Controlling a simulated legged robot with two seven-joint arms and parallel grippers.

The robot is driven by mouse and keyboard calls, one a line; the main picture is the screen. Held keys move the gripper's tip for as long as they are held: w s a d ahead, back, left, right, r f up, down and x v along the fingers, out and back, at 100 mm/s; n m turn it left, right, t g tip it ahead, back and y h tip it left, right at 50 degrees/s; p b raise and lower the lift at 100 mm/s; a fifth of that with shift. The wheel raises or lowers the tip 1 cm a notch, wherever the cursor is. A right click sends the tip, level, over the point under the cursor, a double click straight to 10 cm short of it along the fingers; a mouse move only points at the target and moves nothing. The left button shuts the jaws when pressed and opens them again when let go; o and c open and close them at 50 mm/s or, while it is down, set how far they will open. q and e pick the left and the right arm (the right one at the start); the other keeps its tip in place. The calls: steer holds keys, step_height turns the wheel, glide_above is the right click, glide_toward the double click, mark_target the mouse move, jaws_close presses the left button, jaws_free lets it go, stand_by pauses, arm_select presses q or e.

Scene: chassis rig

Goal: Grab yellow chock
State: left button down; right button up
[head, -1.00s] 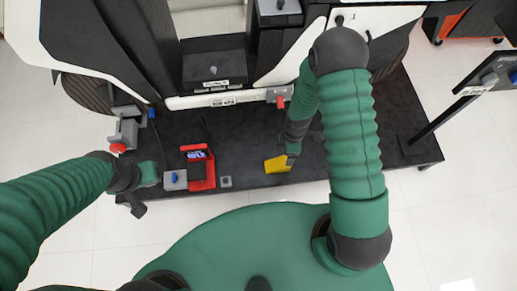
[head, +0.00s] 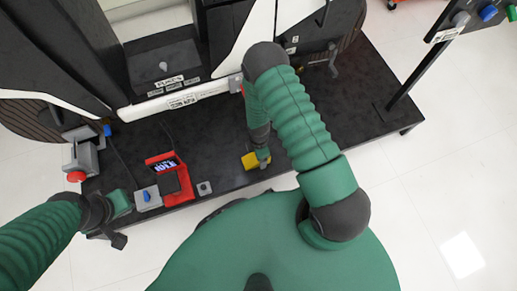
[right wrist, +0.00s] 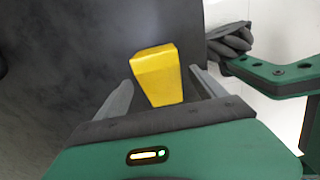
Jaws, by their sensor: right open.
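The yellow chock (head: 250,161) lies on the black platform near its front edge in the head view. In the right wrist view the chock (right wrist: 157,76) stands between and a little beyond the two grey fingers. My right gripper (right wrist: 162,92) is open, with dark gaps showing between the chock and both fingers. In the head view the right gripper (head: 263,160) reaches down just beside the chock. My left gripper (head: 121,222) is at the platform's front left; its jaws are too unclear to judge.
A red holder with a screen (head: 170,178) and a grey box with a blue knob (head: 147,198) are left of the chock. A grey fixture with a red button (head: 78,160) is further left. The chassis (head: 160,60) stands behind. The platform (head: 330,110) is bare at right.

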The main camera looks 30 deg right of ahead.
step_height(320, 180, down, 3)
steer(key=shift+b, duration=0.35)
steer(key=shift+r, duration=0.2)
jaws_close()
